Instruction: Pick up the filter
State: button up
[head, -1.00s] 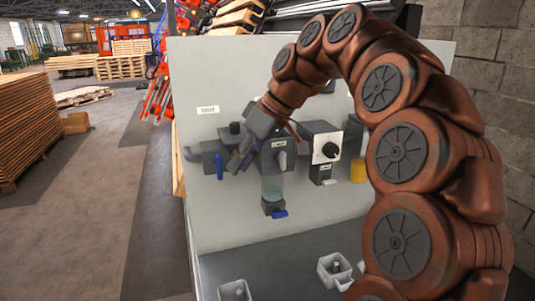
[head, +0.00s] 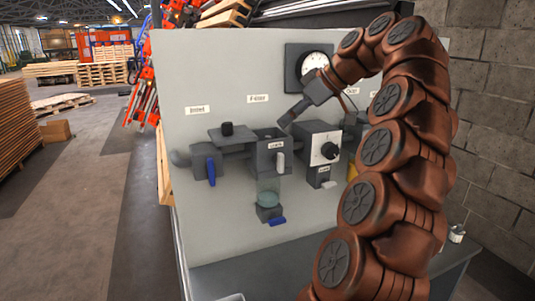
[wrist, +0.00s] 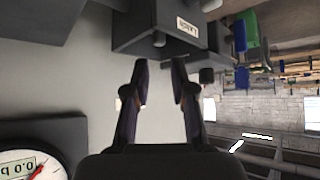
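The filter housing (head: 268,157) is a grey wall-mounted block with a "Latch" label on its front. Its top looks open and dark inside, and a clear greenish bowl (head: 268,190) hangs below it. A flat plate with a black knob (head: 227,129) sits to the left of the opening. I cannot make out a separate filter element. My gripper (head: 288,124) is just above and right of the housing, pointing down-left. In the wrist view, my gripper (wrist: 158,72) has its fingers apart with nothing between them, and the latch block (wrist: 150,38) appears upside down beyond the tips.
A box with a black dial (head: 321,147) is right of the housing. A gauge (head: 312,66) is above; it also shows in the wrist view (wrist: 30,162). A blue-handled valve (head: 210,168) is left. The bench (head: 300,262) below is largely clear. A block wall (head: 490,130) stands at right.

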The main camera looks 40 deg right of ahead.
aim_at(270, 136)
jog(key=shift+p+x, duration=1)
jog(key=shift+x, duration=2.55)
jog(key=shift+s+d+f, duration=0.1)
jog(key=shift+d+f, duration=0.05)
grip_shut()
